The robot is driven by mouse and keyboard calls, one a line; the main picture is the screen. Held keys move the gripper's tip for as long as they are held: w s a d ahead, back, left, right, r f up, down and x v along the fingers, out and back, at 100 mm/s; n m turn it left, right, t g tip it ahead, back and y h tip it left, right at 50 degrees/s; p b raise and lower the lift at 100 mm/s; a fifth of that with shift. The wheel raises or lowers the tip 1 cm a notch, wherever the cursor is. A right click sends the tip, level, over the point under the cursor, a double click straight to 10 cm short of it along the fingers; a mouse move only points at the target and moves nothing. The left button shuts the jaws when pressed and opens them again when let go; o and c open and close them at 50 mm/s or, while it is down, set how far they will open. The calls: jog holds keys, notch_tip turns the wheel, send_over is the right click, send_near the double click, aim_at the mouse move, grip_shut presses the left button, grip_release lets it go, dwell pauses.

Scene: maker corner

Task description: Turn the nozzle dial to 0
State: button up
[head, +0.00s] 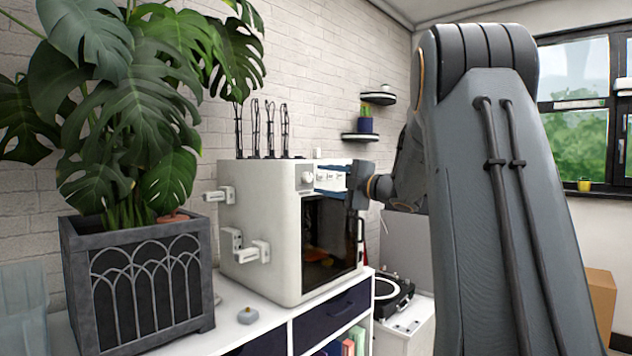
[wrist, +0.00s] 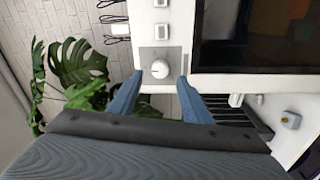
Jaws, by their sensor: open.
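The nozzle dial, a round pale knob (wrist: 160,69) on a grey square plate, shows in the wrist view on the white front panel. It also seems to show in the head view (head: 307,178), at the upper front of the white printer cabinet (head: 262,230). My gripper (wrist: 159,80) is open, with one blue finger on each side of the dial's lower part. I cannot tell whether either finger touches it. In the head view my gripper (head: 317,181) is at the top front of the cabinet. The dial's markings are too small to read.
Two small square switches, one nearer (wrist: 161,32), line up with the dial. A dark window door (head: 330,235) fills the cabinet's front below the panel. A large potted plant (head: 140,280) stands left of the cabinet. A turntable (head: 392,294) sits at the lower right.

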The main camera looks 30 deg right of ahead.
jog(key=shift+v, duration=1.85)
